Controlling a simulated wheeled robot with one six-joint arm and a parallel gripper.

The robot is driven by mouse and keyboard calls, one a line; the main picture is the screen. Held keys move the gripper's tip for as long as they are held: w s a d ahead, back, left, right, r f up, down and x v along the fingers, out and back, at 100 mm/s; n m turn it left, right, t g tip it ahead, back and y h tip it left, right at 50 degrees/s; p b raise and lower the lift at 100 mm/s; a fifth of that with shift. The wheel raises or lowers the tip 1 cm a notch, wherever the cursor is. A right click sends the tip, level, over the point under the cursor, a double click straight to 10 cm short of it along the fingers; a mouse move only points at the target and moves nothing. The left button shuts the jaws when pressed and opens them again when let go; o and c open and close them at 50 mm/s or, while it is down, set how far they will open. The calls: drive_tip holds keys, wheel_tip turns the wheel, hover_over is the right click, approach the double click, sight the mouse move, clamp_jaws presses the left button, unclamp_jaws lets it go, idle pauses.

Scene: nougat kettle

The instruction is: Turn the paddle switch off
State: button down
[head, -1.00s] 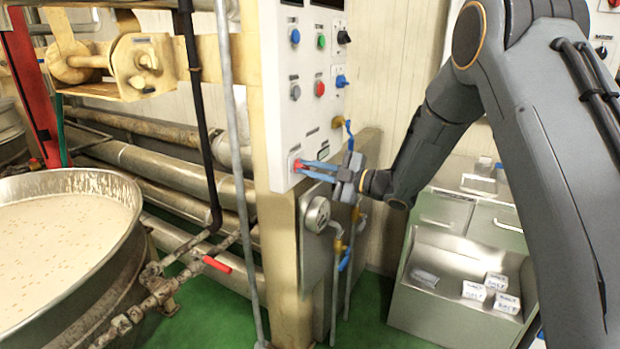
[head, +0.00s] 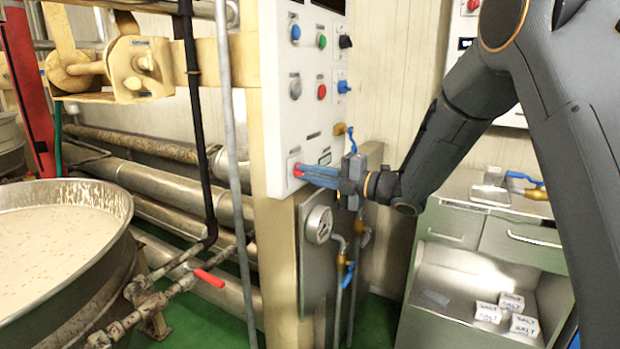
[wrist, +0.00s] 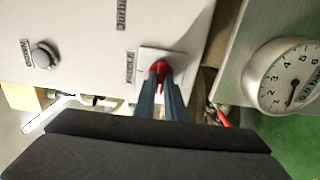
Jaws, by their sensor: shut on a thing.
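The red switch knob (head: 297,171) sits on a small square plate at the lower corner of the white control panel (head: 281,120). In the wrist view the red knob (wrist: 160,67) shows between my fingertips, and a small label beside its plate is too blurred to read. My gripper (head: 301,170) has long blue-grey fingers reaching to the panel from the right. In the wrist view my gripper (wrist: 161,76) is shut on the red knob. The fingers hide part of the knob, so its exact turn is hard to tell.
Several buttons and knobs, including a red button (head: 322,91), sit higher on the panel. A round dial gauge (head: 318,224) is just below my gripper. A grey vertical pipe (head: 233,150) and a kettle of pale mix (head: 62,225) stand left. A steel bin (head: 450,285) stands right.

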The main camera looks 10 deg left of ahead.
idle(0.3)
drive_tip(key=c, duration=1.8)
unclamp_jaws()
drive_tip(key=shift+s, duration=0.1)
drive_tip(key=shift+d, duration=0.1)
drive_tip(key=b+v, duration=0.1)
drive_tip(key=v, duration=0.6)
drive_tip(key=shift+s+d, duration=0.1)
drive_tip(key=shift+d, duration=0.15)
drive_tip(key=shift+d, duration=0.1)
